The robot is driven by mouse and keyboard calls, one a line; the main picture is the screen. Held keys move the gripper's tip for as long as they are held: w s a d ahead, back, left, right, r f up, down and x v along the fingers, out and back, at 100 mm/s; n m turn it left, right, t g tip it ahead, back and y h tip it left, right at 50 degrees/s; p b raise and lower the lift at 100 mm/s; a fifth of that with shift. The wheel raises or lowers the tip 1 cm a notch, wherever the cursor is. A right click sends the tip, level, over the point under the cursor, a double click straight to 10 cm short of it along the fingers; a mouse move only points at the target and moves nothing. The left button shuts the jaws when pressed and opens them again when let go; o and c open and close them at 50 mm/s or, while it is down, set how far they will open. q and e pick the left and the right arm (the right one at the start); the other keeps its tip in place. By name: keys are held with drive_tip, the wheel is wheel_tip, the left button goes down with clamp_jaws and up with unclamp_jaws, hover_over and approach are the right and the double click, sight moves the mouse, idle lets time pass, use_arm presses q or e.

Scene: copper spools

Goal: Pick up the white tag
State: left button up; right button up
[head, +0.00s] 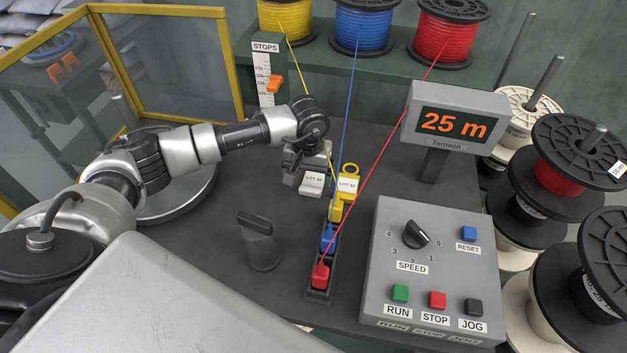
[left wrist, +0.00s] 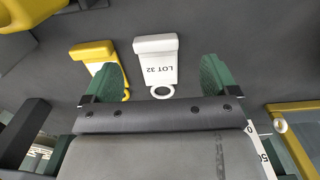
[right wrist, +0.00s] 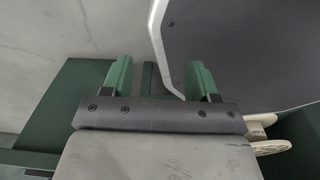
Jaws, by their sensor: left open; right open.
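The white tag (left wrist: 157,68) is marked LOT 32 in the left wrist view. It has a thick block at its far end and a ring at the end nearer my palm. It also shows in the head view (head: 312,184), just in front of my left gripper (head: 305,165). My left gripper (left wrist: 157,80) is open, with the tag lined up between its green fingers; I see no finger touching it. A yellow tag (left wrist: 93,52) lies beside it, near the left finger. My right gripper (right wrist: 160,80) is open and empty, away from the tags.
A black rack with a blue block (head: 328,238) and a red block (head: 320,275) stands in front of the tags. Taut wires cross above. A dark knob post (head: 258,240), a control box (head: 440,215) and a 25 m display (head: 452,123) are nearby.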

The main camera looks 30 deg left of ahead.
sight(309, 189)
use_arm(q)
drive_tip(key=f, duration=0.3)
drive_tip(key=shift+s+d+f+p, duration=0.3)
drive_tip(key=shift+s+d+f, duration=0.05)
drive_tip(key=shift+f, duration=0.5)
use_arm(e)
drive_tip(key=shift+w+r, duration=0.45)
drive_tip(key=shift+w, duration=0.3)
drive_tip(key=shift+s+d, duration=0.1)
use_arm(q)
drive_tip(key=shift+c, duration=1.2)
drive_tip(key=c, duration=0.8)
use_arm(e)
drive_tip(key=shift+s, duration=0.15)
use_arm(q)
drive_tip(key=shift+o, duration=0.2)
drive_tip(key=shift+r, duration=0.1)
